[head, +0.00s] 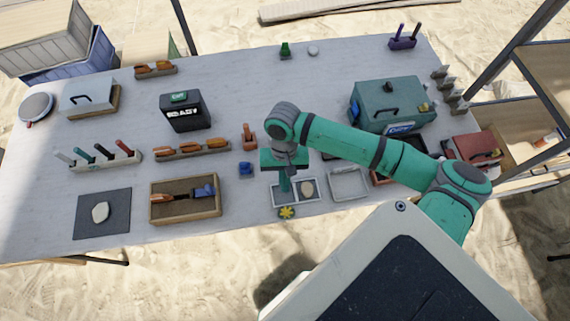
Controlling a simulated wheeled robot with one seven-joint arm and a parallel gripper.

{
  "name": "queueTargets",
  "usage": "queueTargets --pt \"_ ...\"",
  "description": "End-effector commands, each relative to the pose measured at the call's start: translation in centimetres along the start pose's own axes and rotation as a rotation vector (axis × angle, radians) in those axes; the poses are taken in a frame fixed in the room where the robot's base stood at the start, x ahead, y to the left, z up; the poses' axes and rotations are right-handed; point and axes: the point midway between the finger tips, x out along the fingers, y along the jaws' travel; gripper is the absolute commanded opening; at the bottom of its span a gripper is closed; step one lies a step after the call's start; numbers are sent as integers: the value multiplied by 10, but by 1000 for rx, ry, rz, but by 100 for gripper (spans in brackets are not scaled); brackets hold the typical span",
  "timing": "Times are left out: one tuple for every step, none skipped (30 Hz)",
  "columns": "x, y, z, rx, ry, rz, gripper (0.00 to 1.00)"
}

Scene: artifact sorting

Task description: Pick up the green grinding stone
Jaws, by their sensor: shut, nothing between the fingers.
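I cannot make out a green grinding stone for sure. A small dark green upright piece (285,49) stands at the far edge of the table, but I cannot tell whether it is the stone. My gripper (285,188) points down over the left part of a shallow two-part tray (283,204) near the front edge. It is shut and empty, and it hides part of that compartment. A tan oval stone (307,188) lies in the tray's right part, beside my gripper.
An empty light tray (348,183) is to the right, a wooden box with a brush (186,218) to the left. A teal case (392,102) stands behind my arm. The far middle of the table is mostly clear.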

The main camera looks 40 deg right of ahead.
Motion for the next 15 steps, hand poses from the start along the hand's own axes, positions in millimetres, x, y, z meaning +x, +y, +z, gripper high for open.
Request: queueTargets --pt "3 0 8 -1 0 0 0" --pt "3 1 13 -3 0 0 0" --pt "4 1 18 -2 0 0 0" --pt "5 1 21 -2 1 0 0" --pt "6 1 24 -1 1 1 0" --pt "7 1 28 -2 1 1 0" --pt "8 1 31 -2 1 1 0" --pt "8 0 33 -2 1 0 0" --pt "9 0 35 -1 1 0 0" --pt "9 0 36 0 1 0 0" --pt "9 0 37 1 1 -1 0" --pt "9 0 38 1 1 -1 0" --pt "10 0 38 1 1 -1 0" --pt "10 0 39 1 1 -1 0" --pt "10 0 39 1 1 -1 0"
